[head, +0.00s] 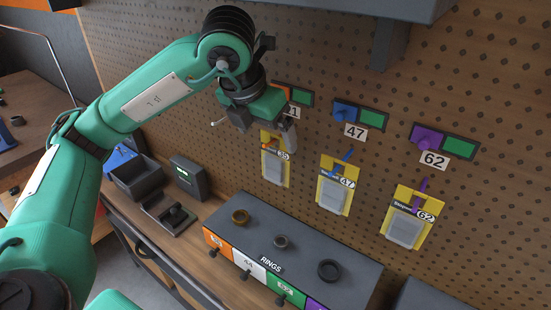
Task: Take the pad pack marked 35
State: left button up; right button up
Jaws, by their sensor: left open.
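The pad pack marked 35 (275,168) is a yellow card with a grey pad, hanging on the pegboard at the left of a row of three. My left gripper (266,128) is open just above and in front of it, one finger near the pack's top. The gripper hides the hook there and part of the number tag above, which ends in 1. I cannot tell whether the finger touches the pack. My right gripper is not in view.
Pad packs marked 47 (335,190) and 62 (408,219) hang to the right, under tags 47 and 62. Below, a grey rings box (300,238) with several rings on top stands on the wooden bench. A dark bin (137,177) and a small display box (189,177) are left.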

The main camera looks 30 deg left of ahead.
aim_at(274, 139)
pick_arm(q)
jog(key=shift+w+d+r, duration=0.1)
jog(key=shift+w, duration=0.4)
jog(key=p+x, duration=0.2)
jog(key=x, duration=0.2)
jog(key=shift+w+f, duration=0.25)
jog(key=shift+w, duration=0.05)
jog(key=shift+w+f, duration=0.1)
jog(key=shift+f, duration=0.25)
jog(key=shift+d, duration=0.1)
jog(key=shift+c, duration=0.4)
jog(key=c, duration=1.4)
